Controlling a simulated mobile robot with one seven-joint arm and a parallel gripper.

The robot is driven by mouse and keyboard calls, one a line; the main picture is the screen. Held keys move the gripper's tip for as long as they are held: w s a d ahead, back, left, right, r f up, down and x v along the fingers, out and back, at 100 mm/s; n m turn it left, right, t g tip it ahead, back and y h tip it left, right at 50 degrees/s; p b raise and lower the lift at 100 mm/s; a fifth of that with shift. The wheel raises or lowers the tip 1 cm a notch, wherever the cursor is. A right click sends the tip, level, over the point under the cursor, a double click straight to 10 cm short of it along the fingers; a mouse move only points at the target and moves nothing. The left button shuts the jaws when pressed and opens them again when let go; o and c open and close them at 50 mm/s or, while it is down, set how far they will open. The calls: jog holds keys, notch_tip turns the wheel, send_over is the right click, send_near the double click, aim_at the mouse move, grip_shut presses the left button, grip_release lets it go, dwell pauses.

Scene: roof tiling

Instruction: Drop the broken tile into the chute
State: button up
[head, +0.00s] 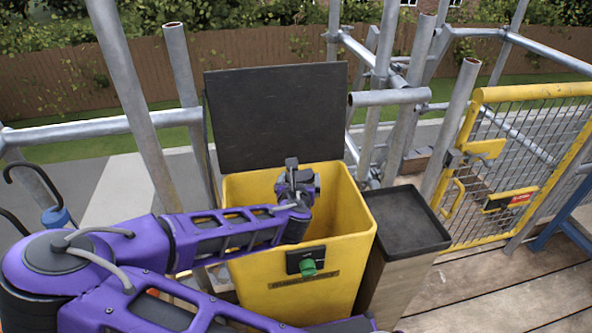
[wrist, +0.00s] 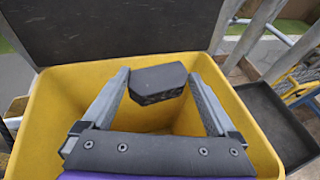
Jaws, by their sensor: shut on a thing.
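The yellow chute (head: 305,275) stands in front of me with its dark lid (head: 275,118) raised at the back. My gripper (head: 294,188) is over the chute's open mouth, inside its rim. In the wrist view, my gripper (wrist: 158,80) is shut on the broken tile (wrist: 157,84), a small dark grey piece held between the fingertips. The tile is above the chute's opening, with the yellow walls (wrist: 48,110) around it. I cannot make out the tile in the head view, where the gripper and arm hide it.
A bin with a black tray top (head: 405,222) stands right beside the chute. Scaffold poles (head: 180,95) rise behind and to the left. A yellow mesh gate (head: 520,165) is at the right. Wooden boards (head: 500,285) at the lower right are clear.

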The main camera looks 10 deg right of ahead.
jog(key=shift+s+a+r+m+g+h+p, duration=0.25)
jog(key=shift+s+r+m+g+h+p, duration=0.1)
jog(key=shift+r+m+h, duration=0.2)
jog(key=shift+s+f, duration=0.1)
jog(key=shift+f, duration=0.1)
notch_tip(320, 180, down, 6)
jog(key=b, duration=0.6)
jog(key=shift+r, duration=0.1)
jog(key=o, duration=1.2)
jog(key=shift+c, duration=0.2)
